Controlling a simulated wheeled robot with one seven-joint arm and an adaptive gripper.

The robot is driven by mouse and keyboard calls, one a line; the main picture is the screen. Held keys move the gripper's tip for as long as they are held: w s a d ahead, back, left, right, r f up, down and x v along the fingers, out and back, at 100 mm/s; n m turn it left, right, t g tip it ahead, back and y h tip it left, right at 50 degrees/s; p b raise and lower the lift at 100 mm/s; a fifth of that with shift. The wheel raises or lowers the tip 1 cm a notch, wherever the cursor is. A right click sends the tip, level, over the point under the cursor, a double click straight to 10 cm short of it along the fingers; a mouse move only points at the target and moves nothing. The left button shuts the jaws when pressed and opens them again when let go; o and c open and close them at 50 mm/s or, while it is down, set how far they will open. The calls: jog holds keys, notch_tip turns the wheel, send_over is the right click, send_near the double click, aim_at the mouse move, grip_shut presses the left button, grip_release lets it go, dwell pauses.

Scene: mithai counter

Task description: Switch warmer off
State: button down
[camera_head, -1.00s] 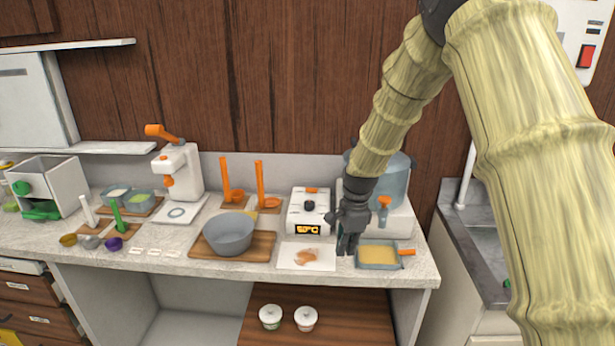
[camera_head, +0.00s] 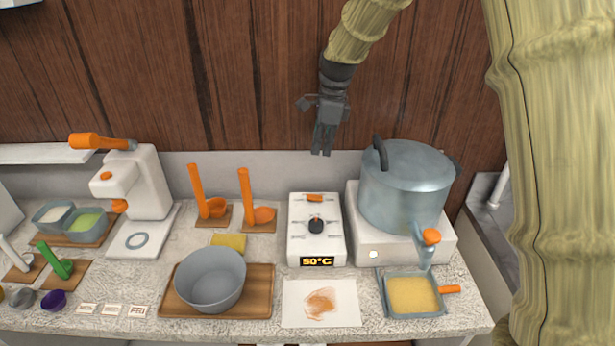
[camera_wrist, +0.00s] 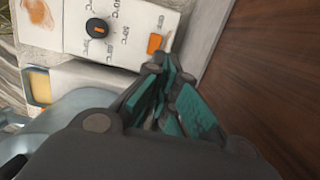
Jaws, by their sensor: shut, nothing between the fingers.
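The warmer (camera_head: 301,240) is a white box on the counter. It has a black dial (camera_head: 316,225), an orange switch (camera_head: 314,198) towards its back, and a lit front display (camera_head: 317,261) that reads 50°C. My gripper (camera_head: 322,152) hangs above the back of the warmer, fingers down, shut and empty, apart from the switch. The wrist view shows the dial (camera_wrist: 97,28) with temperature marks and the orange switch (camera_wrist: 155,43) just beyond the gripper's fingertips (camera_wrist: 170,72). I cannot tell which way the switch is tipped.
A large lidded pot (camera_head: 405,190) with an orange tap stands close right of the warmer. Orange-handled tools (camera_head: 250,200) stand to its left. A grey bowl (camera_head: 211,280), a stained white sheet (camera_head: 320,303) and a yellow-filled tray (camera_head: 412,296) lie in front.

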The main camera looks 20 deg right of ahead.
jog(key=shift+s+r, duration=0.65)
jog(key=shift+s, duration=0.25)
jog(key=p, duration=0.4)
send_over(313, 195)
jog(key=f, duration=1.2)
jog(key=shift+s+d+f, duration=0.2)
jog(key=shift+d+f, duration=0.05)
jog(key=shift+w+a+f, duration=0.1)
jog(key=shift+a+f, duration=0.05)
jog(key=shift+f, duration=0.95)
jog(key=shift+f+p, duration=0.1)
jog(key=shift+p, duration=0.2)
